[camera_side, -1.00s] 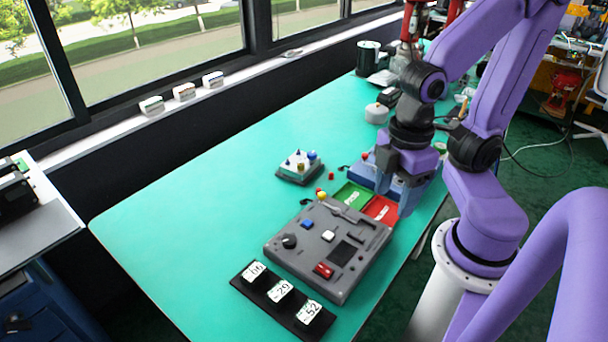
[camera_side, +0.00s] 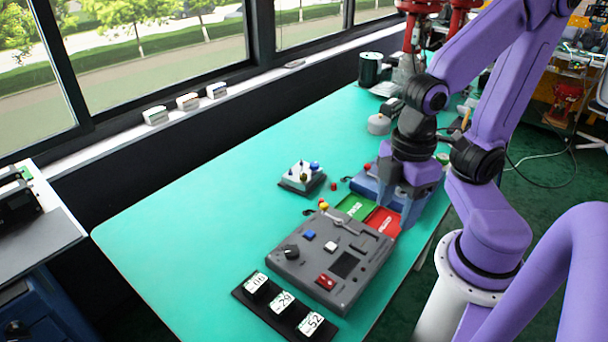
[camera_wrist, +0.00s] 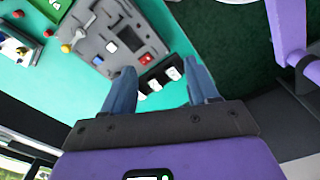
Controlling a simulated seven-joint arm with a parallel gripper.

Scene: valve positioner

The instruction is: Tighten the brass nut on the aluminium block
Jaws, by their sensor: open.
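The aluminium block (camera_side: 301,173) is a small pale block on a dark base, standing on the teal table beyond the grey control panel. A small brass-coloured piece (camera_side: 303,177), apparently the nut, shows on its near side, with a blue knob at its right. The block also shows at the upper left edge of the wrist view (camera_wrist: 12,46), partly cut off, with a brass-coloured spot on it. My gripper (camera_side: 398,205) is open and empty, to the right of the block and well apart from it, by the red tray. Its two spread fingers show in the wrist view (camera_wrist: 160,74).
The grey control panel (camera_side: 290,268) fills the table's front middle, with a black strip of numbered tiles (camera_side: 283,306) before it. The table's left side is clear.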

